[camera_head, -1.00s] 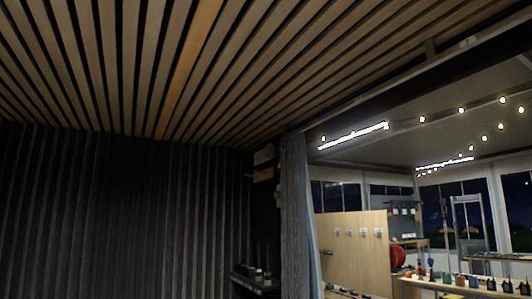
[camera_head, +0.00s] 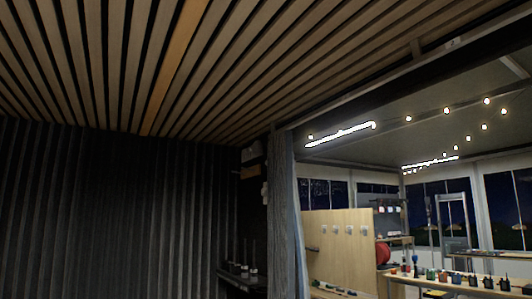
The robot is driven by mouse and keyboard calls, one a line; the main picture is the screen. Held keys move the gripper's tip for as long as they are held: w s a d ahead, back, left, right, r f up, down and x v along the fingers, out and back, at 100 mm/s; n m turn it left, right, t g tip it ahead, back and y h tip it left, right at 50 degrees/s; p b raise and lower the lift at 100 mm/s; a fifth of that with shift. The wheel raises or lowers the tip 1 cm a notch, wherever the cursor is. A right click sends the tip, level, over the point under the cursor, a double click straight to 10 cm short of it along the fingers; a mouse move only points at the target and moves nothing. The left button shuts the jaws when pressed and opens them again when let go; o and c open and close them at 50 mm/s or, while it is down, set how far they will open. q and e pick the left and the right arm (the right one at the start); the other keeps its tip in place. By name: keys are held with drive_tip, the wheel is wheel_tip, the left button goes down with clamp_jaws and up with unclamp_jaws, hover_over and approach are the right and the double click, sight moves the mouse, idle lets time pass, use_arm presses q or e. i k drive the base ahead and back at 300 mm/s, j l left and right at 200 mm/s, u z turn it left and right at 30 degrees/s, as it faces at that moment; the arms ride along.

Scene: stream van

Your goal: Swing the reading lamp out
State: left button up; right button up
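I cannot make out a reading lamp for certain in the head view. A small pale box-like fixture (camera_head: 252,152) sits high at the right end of the dark ribbed wall, beside the curtain. A wooden piece (camera_head: 250,172) is just below it. It is too small and dark to tell whether either belongs to a lamp. Neither of my grippers is in view.
A dark ribbed wall (camera_head: 110,210) fills the left under a slatted wood ceiling (camera_head: 200,60). A dark shelf (camera_head: 240,278) holds small objects.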

sight(258, 151)
drive_tip(key=i+j+z, duration=0.1)
drive_tip(key=i+j, duration=0.15)
drive_tip(key=i+j+z, duration=0.1)
drive_tip(key=i+j, duration=0.15)
drive_tip(key=i+j+z, duration=0.1)
drive_tip(key=i+j, duration=0.15)
drive_tip(key=i+j+z, duration=0.1)
drive_tip(key=j, duration=0.35)
drive_tip(key=i+j+z, duration=0.1)
drive_tip(key=i+j, duration=0.2)
drive_tip(key=i+j+z, duration=0.1)
drive_tip(key=j, duration=0.3)
drive_tip(key=i+j+z, duration=0.1)
drive_tip(key=i+j, duration=0.2)
drive_tip(key=i+j+z, duration=0.1)
drive_tip(key=j, duration=0.4)
drive_tip(key=i, duration=0.05)
